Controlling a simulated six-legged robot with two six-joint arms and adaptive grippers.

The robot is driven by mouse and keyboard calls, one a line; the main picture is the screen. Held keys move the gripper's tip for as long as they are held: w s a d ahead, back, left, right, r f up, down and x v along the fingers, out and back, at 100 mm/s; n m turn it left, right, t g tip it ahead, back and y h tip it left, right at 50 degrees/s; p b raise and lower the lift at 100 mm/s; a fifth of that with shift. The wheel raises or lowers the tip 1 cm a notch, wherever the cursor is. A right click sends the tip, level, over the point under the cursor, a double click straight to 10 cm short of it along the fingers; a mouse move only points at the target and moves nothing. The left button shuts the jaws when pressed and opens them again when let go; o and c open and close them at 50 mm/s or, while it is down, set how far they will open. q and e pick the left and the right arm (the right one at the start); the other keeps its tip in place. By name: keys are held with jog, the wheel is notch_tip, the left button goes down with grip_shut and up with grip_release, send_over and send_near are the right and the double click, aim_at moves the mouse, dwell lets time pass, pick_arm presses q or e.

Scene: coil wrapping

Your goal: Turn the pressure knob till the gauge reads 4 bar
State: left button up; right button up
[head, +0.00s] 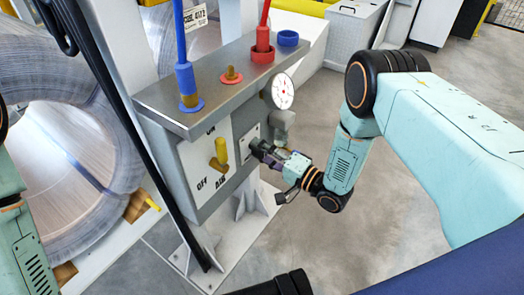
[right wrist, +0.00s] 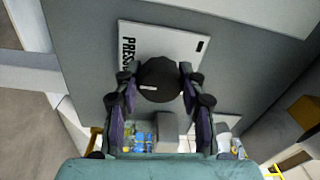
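The black pressure knob (right wrist: 160,80) sits on a white plate (right wrist: 190,42) lettered "PRESS…" in the right wrist view. My right gripper (head: 262,150) is at this plate on the side of the grey control box (head: 225,122). In the right wrist view my right gripper (right wrist: 158,82) has a finger on each side of the knob, and both tips appear to touch it. The round white gauge (head: 283,91) with red marks is above my gripper; its reading is too small to tell. My left arm shows at the left edge, its gripper out of view.
A yellow lever (head: 220,155) stands on the box's OFF/ON panel. Blue (head: 187,80) and red (head: 263,45) fittings with hoses are on top. A large wire coil (head: 65,180) is at left. The floor at right is open.

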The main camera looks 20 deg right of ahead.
jog(key=o, duration=0.4)
jog(key=shift+o, duration=0.2)
jog(key=shift+d, duration=0.1)
jog(key=v, duration=1.2)
